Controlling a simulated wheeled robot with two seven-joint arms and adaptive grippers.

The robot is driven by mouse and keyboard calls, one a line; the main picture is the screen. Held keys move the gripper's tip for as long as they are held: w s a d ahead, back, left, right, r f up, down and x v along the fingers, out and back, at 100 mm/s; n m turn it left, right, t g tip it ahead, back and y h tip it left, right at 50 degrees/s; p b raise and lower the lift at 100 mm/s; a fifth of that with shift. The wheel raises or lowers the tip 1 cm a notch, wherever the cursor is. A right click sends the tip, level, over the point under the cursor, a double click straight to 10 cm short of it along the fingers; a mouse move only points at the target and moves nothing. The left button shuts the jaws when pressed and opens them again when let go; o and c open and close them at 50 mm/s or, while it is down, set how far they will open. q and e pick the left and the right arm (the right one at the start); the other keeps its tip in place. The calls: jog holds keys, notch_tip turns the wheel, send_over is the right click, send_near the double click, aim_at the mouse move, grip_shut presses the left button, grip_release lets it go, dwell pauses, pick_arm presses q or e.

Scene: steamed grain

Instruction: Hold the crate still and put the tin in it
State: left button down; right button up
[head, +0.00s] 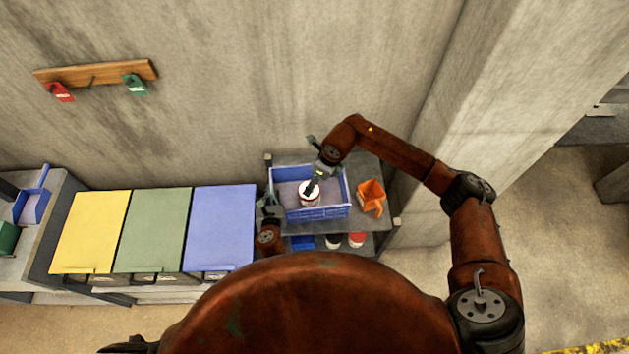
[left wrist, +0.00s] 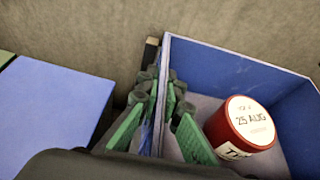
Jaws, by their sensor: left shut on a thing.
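The blue crate (head: 318,213) stands on a grey shelf unit against the wall. The tin (head: 305,199), red with a white lid, is inside the crate; in the left wrist view the tin (left wrist: 240,125) shows "25 AUG" on its lid, and nothing touches the lid there. My left gripper (head: 269,199) is shut on the crate's left wall, its green fingers (left wrist: 160,115) on either side of the wall. My right gripper (head: 313,182) is above the tin in the head view and overlaps its lid. Its finger opening is too small to make out.
Yellow (head: 91,231), green (head: 152,230) and blue (head: 220,227) lidded bins stand to the left. Cans (head: 356,240) sit on a lower shelf. A wooden rack (head: 96,73) with tags hangs on the wall.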

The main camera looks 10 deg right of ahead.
pick_arm(q)
jog(key=c, duration=2)
grip_release()
jog(key=shift+c, duration=0.2)
jog(key=v, duration=1.2)
